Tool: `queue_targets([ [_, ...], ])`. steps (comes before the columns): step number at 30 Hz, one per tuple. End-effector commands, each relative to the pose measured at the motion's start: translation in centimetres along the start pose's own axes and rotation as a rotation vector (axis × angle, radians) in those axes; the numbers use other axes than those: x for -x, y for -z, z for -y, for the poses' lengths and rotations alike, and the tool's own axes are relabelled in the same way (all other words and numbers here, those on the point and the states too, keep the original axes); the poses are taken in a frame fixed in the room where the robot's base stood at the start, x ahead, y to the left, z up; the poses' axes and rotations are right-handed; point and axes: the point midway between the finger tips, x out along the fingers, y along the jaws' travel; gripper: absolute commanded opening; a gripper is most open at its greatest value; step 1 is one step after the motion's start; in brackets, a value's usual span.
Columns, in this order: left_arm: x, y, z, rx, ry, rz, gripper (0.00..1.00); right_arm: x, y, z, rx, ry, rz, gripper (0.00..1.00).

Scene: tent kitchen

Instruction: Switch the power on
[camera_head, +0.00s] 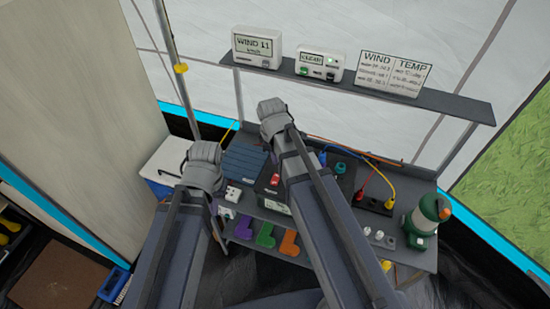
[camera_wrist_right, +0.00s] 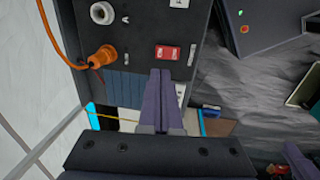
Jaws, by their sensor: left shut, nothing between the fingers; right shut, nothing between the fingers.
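A red rocker switch (camera_wrist_right: 168,52) is set in a dark panel (camera_wrist_right: 135,25) in the right wrist view. The switch also shows in the head view as a small red patch (camera_head: 275,180) between my arms. I cannot tell which way the rocker is set. My right gripper (camera_wrist_right: 161,72) is shut and empty, its fingertips just below the switch in the wrist view; I cannot tell if they touch the panel. In the head view my right gripper (camera_head: 272,112) is above the bench, and my left gripper (camera_head: 205,152) is shut beside the panel's left.
An orange plug (camera_wrist_right: 103,57) with its cable sits left of the switch. A shelf (camera_head: 430,103) with displays crosses above the bench. Purple, green and orange shapes (camera_head: 265,235) are below the panel.

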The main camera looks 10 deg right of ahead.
Motion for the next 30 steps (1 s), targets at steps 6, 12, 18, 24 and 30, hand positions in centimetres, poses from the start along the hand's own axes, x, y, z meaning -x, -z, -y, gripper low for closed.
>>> queue_targets([
  [6,-3.9,0.2,-0.4,0.001,0.000,0.000,0.00,-3.9,0.0,0.1,0.000,0.000,0.000,0.00],
  [12,-6.6,0.4,-0.6,0.002,0.000,0.000,0.00,-6.7,0.0,0.1,0.000,0.000,0.000,0.00],
  [18,-8.9,0.5,-0.8,0.002,0.000,0.000,0.00,-9.1,0.0,0.0,0.001,0.000,0.000,0.00],
  [24,-9.5,0.6,-0.9,0.002,0.000,0.000,0.00,-9.7,0.0,0.0,0.001,0.000,0.000,0.00],
  [30,-9.4,0.6,-0.9,0.002,0.000,0.000,0.00,-9.6,0.0,0.0,0.001,0.000,0.000,0.00],
])
